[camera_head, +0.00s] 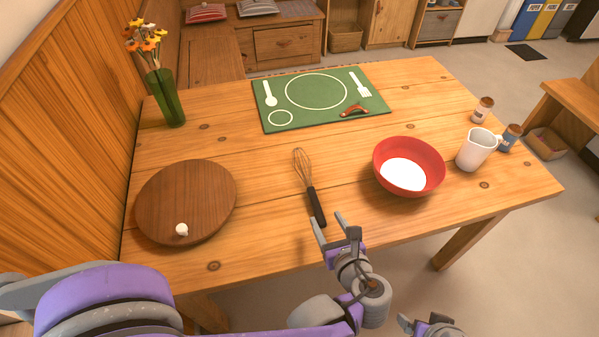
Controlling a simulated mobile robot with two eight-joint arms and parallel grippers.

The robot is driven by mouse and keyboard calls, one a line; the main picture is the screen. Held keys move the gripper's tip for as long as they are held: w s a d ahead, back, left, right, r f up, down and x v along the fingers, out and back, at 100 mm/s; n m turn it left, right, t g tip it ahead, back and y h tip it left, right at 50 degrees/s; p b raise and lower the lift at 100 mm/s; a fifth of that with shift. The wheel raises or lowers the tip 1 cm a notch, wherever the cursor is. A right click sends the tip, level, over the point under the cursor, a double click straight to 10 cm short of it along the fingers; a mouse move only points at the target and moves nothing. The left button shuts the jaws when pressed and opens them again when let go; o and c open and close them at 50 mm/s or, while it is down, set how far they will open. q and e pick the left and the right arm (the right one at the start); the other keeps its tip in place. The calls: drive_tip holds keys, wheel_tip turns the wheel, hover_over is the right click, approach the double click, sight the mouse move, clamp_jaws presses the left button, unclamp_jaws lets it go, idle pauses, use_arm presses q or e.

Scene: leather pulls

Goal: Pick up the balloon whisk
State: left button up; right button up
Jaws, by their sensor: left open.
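The balloon whisk (310,188) lies on the wooden table, its wire loops pointing away and its black handle towards me. My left gripper (328,217) is open and empty at the near end of the handle. Its fingertips appear close to the handle's end, one on the left and one on the right in the picture. I cannot tell whether they touch it. Part of my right gripper (424,322) shows at the bottom edge, away from the whisk and below the table edge in the picture.
A red bowl (425,152) with white contents stands right of the whisk. A round wooden board (190,190) with a small white item lies left. A green placemat (320,118) lies behind. A white jug (476,149), small jars and a flower vase (166,97) stand near the sides.

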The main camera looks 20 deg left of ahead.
sight(317, 204)
use_arm(q)
drive_tip(key=x, duration=0.4)
drive_tip(key=shift+d+f+b, duration=0.1)
drive_tip(key=shift+b, duration=0.2)
drive_tip(key=x, duration=0.2)
drive_tip(key=b+x, duration=0.1)
drive_tip(key=x, duration=0.1)
drive_tip(key=shift+w+a+f, duration=0.1)
drive_tip(key=shift+a+f, duration=0.2)
drive_tip(key=shift+f, duration=0.1)
drive_tip(key=shift+w+a+f, duration=0.15)
drive_tip(key=shift+w+a, duration=0.1)
drive_tip(key=shift+w, duration=0.15)
clamp_jaws()
